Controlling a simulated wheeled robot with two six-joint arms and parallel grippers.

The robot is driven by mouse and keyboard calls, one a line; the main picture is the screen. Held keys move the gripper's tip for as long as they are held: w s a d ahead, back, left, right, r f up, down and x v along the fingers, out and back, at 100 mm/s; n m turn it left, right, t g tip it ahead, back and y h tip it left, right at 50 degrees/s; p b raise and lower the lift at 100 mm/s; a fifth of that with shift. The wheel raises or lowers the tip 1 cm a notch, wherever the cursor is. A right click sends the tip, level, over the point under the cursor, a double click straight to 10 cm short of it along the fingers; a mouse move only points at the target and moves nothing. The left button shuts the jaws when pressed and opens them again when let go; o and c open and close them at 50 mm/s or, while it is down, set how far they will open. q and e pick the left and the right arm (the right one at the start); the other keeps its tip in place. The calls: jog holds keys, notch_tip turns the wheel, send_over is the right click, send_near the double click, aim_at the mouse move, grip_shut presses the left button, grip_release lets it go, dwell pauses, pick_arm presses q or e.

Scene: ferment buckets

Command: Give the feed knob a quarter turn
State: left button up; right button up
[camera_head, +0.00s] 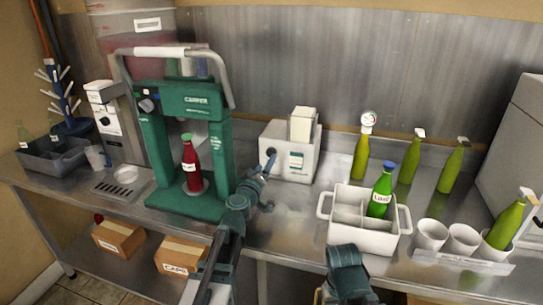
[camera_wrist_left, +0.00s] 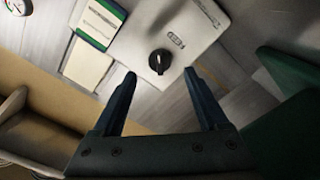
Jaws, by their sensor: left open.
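In the head view the white box (camera_head: 298,166) stands at the back of the bench, right of the green capping machine. My left gripper (camera_head: 267,183) is in front of the box's left part. In the left wrist view my left gripper (camera_wrist_left: 160,76) is open, its fingertips on either side of the knob's line and apart from it. My right gripper (camera_head: 347,268) is at the bottom edge; its fingertips do not show clearly.
The green machine (camera_head: 184,204) holding a red bottle (camera_head: 191,163) stands close to the left arm. A white divided crate (camera_head: 368,238) with a green bottle (camera_head: 381,192) is to the right. Several olive bottles and white cups stand farther right.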

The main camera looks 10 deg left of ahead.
aim_at(271, 154)
pick_arm(q)
jog(key=w, duration=0.5)
jog(key=shift+w+d, duration=0.15)
jog(key=shift+w, duration=0.1)
grip_shut()
